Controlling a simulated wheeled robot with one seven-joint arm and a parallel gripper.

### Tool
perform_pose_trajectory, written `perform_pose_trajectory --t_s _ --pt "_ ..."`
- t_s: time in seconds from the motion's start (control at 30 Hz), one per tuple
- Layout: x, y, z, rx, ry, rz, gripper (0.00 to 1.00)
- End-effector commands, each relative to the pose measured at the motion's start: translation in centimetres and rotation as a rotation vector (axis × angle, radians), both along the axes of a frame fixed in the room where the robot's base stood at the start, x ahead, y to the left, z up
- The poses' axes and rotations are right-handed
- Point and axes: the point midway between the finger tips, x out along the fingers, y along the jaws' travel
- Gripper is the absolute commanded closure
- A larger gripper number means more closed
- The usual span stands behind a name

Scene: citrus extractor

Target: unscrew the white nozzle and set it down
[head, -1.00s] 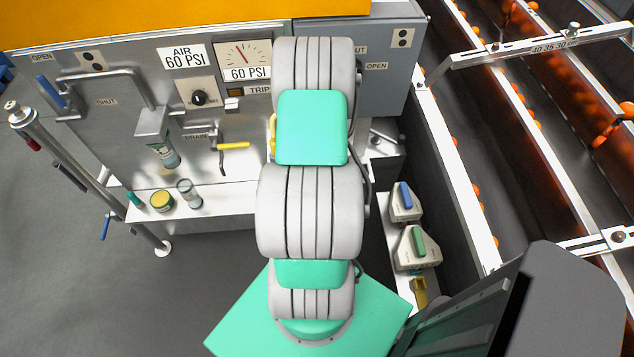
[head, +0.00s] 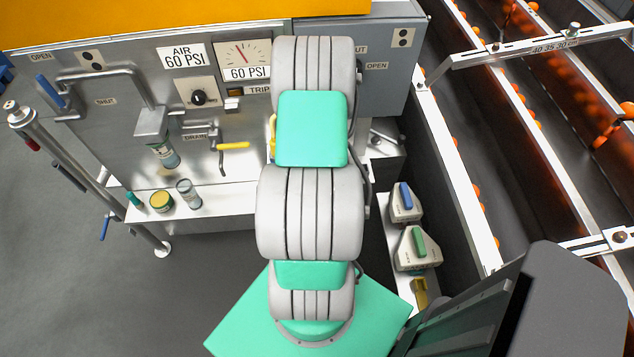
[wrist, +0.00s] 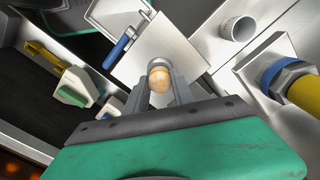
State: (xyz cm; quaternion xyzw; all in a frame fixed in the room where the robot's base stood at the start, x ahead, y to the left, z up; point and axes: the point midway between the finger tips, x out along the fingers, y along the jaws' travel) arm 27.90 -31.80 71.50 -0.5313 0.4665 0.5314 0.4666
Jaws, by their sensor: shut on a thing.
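In the wrist view, my gripper (wrist: 160,88) is shut on a small round tan-and-cream piece (wrist: 159,78), seen end-on between the two fingers. I cannot tell for sure whether this is the white nozzle. A white open tube end (wrist: 238,28) shows apart from the fingers, at the upper right of the wrist view. In the head view, my arm hides the gripper and whatever it holds.
A thick yellow hose with a blue collar (wrist: 286,78) is right of the gripper in the wrist view. A blue-handled lever (wrist: 120,47) is up and left. Jars (head: 162,201) stand on the left ledge; two handled blocks (head: 416,246) sit right of my arm.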

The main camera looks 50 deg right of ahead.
Motion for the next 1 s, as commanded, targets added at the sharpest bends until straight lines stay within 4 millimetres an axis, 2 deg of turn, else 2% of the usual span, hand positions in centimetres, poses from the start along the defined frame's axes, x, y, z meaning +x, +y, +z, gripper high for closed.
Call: perform_pose_trajectory --t_s 0.1,0.3,0.47,0.67,0.83,1.0 --pt "0.01 0.0 0.0 0.0 0.0 0.071 1.0" --pt "0.01 0.0 0.0 0.0 0.0 0.084 1.0" --pt "-0.01 0.02 -0.01 0.0 0.0 0.217 1.0" --pt "-0.01 0.03 0.01 0.001 0.0 0.223 1.0" --pt "0.0 0.02 0.0 0.0 0.0 0.365 1.0" --pt "-0.01 0.02 0.03 0.0 0.0 0.368 1.0"
